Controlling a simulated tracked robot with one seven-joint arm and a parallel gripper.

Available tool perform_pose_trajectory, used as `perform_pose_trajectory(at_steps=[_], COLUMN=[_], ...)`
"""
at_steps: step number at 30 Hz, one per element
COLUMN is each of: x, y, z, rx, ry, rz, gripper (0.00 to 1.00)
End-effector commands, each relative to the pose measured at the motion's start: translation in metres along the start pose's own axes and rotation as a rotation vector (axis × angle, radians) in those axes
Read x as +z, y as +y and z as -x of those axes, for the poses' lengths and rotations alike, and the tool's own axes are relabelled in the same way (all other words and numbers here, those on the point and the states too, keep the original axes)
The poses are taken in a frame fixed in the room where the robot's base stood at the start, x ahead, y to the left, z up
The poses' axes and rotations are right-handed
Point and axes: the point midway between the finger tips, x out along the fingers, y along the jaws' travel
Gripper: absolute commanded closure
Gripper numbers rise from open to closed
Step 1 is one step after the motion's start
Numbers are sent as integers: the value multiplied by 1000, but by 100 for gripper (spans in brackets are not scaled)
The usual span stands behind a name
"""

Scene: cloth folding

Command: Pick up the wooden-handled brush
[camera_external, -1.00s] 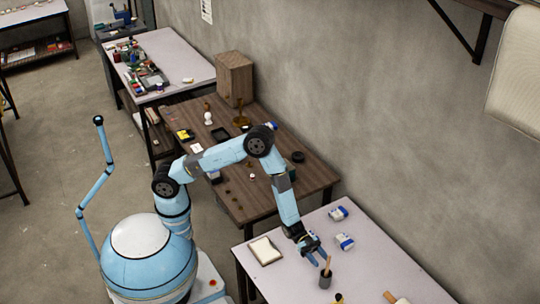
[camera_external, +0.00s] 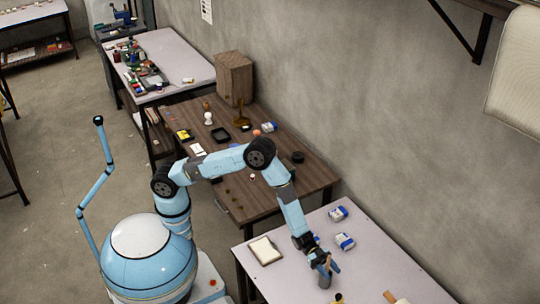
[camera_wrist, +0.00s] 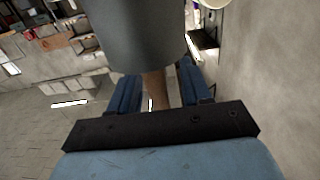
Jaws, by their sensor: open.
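The brush's wooden handle (camera_external: 335,266) rises from a small dark grey cup (camera_external: 325,283) on the pale table at lower right. My gripper (camera_external: 325,268) is down beside the handle, just above the cup. In the wrist view, my gripper (camera_wrist: 156,84) is open, with one blue finger on each side of the brown wooden handle (camera_wrist: 153,90). The grey cup (camera_wrist: 148,38) fills the top middle there. I cannot tell whether either finger touches the handle. The brush's lower end is hidden.
Two blue-and-white items (camera_external: 338,214) (camera_external: 344,241) lie behind my gripper. A white pad in a dark frame (camera_external: 265,250) lies left. More items lie at the table's front edge (camera_external: 395,298). The table's right part (camera_external: 390,262) is clear.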

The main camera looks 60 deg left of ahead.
Motion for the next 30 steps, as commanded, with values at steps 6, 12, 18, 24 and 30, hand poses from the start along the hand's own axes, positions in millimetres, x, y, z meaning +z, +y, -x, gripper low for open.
perform_pose_trajectory(at_steps=[6, 12, 18, 24, 30], x=[0, 0, 0, 0, -17], y=[0, 0, 0, 0, -1], z=[0, 0, 0, 0, 0], rx=[0, 0, 0, 0, 0], ry=[0, 0, 0, 0, 2], rz=[0, 0, 0, 0, -1], gripper=[69, 88, 100, 100, 100])
